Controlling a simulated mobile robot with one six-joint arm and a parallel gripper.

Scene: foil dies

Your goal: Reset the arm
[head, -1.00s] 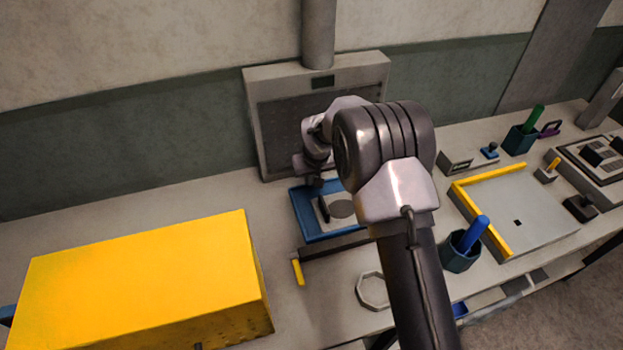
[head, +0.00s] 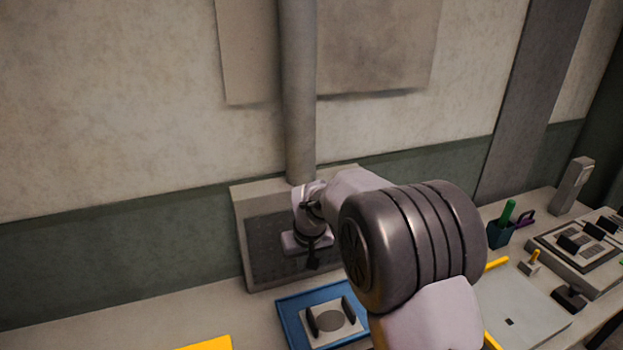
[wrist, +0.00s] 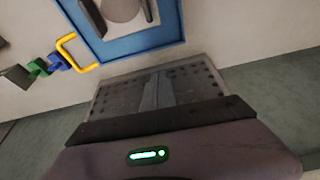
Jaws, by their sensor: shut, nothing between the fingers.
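My gripper (head: 313,264) shows small in the head view, at the end of my arm, pointing down in front of the grey vented panel. It is above and behind the blue tray, apart from it. In the wrist view my gripper's fingers (wrist: 155,90) look shut together with nothing held, against the dark perforated panel (wrist: 195,82). My own large dark arm joint covers the centre right of the head view and hides part of the bench.
The blue tray (head: 287,318) holds a grey plate (head: 350,330) with dark upright tabs. A yellow box (head: 212,343) is at the bottom edge. To the right are a pen cup (head: 499,234) and a grey device (head: 573,262). A pipe (head: 300,100) rises behind my gripper.

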